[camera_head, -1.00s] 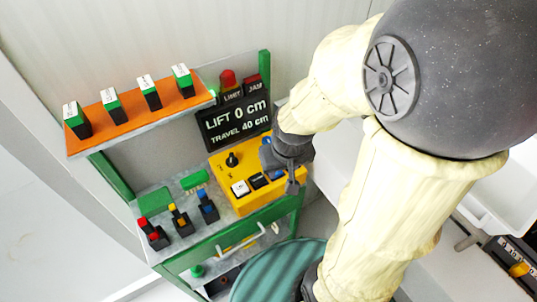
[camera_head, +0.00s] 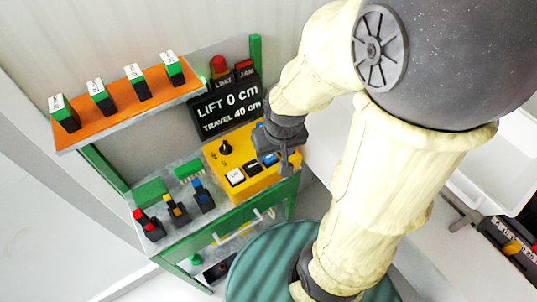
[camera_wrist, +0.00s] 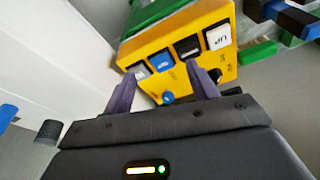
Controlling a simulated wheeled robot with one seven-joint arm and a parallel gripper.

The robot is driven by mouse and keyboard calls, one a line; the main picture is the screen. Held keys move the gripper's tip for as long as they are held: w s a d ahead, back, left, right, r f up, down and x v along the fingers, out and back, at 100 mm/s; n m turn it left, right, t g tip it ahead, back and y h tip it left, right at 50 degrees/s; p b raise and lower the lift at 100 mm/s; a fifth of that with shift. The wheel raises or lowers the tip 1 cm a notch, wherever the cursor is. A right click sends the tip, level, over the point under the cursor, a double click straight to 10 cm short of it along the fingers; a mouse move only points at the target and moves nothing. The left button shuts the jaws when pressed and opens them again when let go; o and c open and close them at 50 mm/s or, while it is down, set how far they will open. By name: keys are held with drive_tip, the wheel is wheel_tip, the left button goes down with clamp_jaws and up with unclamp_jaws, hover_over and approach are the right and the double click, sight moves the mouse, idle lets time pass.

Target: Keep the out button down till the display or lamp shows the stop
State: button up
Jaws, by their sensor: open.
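The yellow control box (camera_head: 255,178) stands on the green-framed bench. It has a white button (camera_head: 235,176), a black button (camera_head: 252,167) and a blue button. In the wrist view the white button (camera_wrist: 219,37) reads UP; the black (camera_wrist: 187,47) and blue (camera_wrist: 160,61) buttons follow, then a pale one (camera_wrist: 138,71). I cannot read which is marked out. My gripper (camera_wrist: 160,70) is open, its fingers before the box; contact with a button cannot be told. It shows in the head view (camera_head: 284,166) over the box's right end. The display (camera_head: 228,107) reads LIFT 0 cm, TRAVEL 40 cm.
Red lamps marked LIMIT (camera_head: 219,66) and JAM (camera_head: 244,67) sit above the display. An orange shelf (camera_head: 120,110) with several green-and-black blocks is at left. Several small levers (camera_head: 175,210) stand left of the box. A green round drum (camera_head: 260,270) is below.

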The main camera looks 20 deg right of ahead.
clamp_jaws()
drive_tip(key=shift+w, duration=0.15)
drive_tip(key=shift+s+a, duration=0.1)
drive_tip(key=shift+s, duration=0.1)
drive_tip(key=shift+w, duration=0.15)
idle(0.3)
idle(0.9)
